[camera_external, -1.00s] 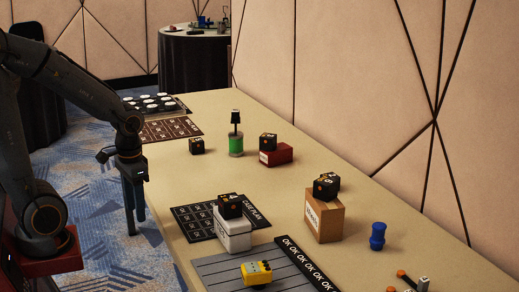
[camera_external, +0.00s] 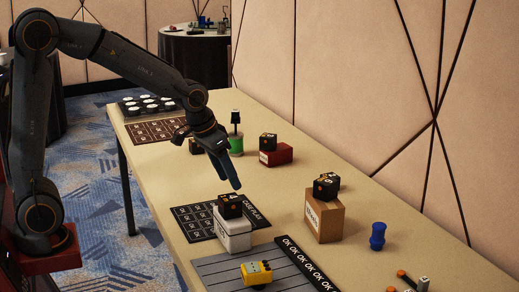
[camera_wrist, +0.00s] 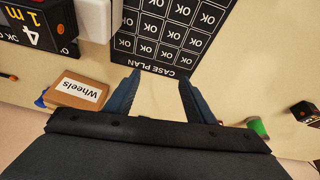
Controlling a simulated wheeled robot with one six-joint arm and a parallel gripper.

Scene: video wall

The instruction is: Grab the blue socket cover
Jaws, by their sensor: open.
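The blue socket cover (camera_external: 377,236) appears to be the upright, waisted blue piece on the right part of the table, beyond the cardboard box. A small bit of blue (camera_wrist: 41,99) shows beside that box in the wrist view, mostly hidden. My gripper (camera_external: 231,181) is above the table, pointing down, near the black cube on the white box and well left of the blue piece. In the wrist view its two fingers (camera_wrist: 158,77) are apart with nothing between them.
The cardboard box (camera_external: 323,219) with a black cube (camera_external: 326,187) on it stands between my gripper and the blue piece. A white box (camera_external: 232,238) carries another cube (camera_external: 230,205). A green cylinder (camera_external: 236,146), red box (camera_external: 276,155) and yellow device (camera_external: 256,273) are also there.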

